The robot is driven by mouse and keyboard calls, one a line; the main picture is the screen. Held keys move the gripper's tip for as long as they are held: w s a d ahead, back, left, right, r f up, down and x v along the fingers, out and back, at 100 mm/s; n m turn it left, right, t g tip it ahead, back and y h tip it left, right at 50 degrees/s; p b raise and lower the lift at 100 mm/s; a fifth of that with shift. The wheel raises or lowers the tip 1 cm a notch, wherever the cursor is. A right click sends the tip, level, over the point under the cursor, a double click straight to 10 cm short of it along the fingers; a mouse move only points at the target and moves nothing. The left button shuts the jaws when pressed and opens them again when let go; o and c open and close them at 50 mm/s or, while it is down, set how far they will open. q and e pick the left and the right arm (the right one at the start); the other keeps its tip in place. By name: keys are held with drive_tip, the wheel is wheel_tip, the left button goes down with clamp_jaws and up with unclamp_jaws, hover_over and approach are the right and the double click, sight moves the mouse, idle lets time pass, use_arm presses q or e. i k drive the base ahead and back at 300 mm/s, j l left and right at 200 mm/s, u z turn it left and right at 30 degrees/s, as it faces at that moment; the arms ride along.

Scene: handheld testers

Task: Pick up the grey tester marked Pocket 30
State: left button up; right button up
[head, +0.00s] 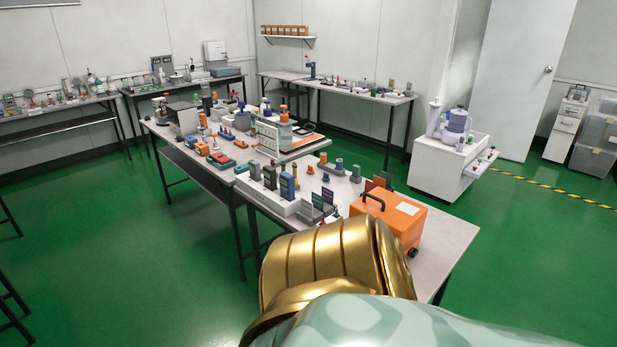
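A pale holder (262,197) stands near the front left edge of the nearest table (440,238). Small upright devices stand in it: a grey one (255,171), a darker grey one (270,178) and a blue one (287,186). They look like handheld testers, but their markings are too small to read, so I cannot tell which is Pocket 30. Neither of my grippers shows in the head view. A gold and pale green part of my own body fills the bottom middle and right and hides the table's near part.
An orange case (388,218) with a black handle stands right of the holder. A white cart (448,165) stands beyond to the right. Green floor (150,235) is open to the left.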

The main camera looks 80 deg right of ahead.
sight(253, 166)
drive_tip(key=z, duration=0.45)
drive_tip(key=i+z, duration=0.15)
drive_tip(key=z, duration=0.3)
drive_tip(key=l+z, duration=0.1)
drive_tip(key=z, duration=0.35)
drive_tip(key=i+z, duration=0.15)
drive_tip(key=z, duration=0.3)
drive_tip(key=j+z, duration=0.1)
drive_tip(key=z, duration=0.3)
drive_tip(key=i+j+z, duration=0.2)
drive_tip(key=z, duration=0.15)
drive_tip(key=i+j+z, duration=0.2)
drive_tip(key=j+z, duration=0.15)
drive_tip(key=i+j+z, duration=0.15)
drive_tip(key=j+z, duration=0.15)
drive_tip(key=i+j, duration=0.1)
drive_tip(key=j, duration=0.25)
drive_tip(key=i+j+z, duration=0.1)
drive_tip(key=j, duration=0.2)
drive_tip(key=i+j, duration=0.1)
drive_tip(key=j, duration=0.25)
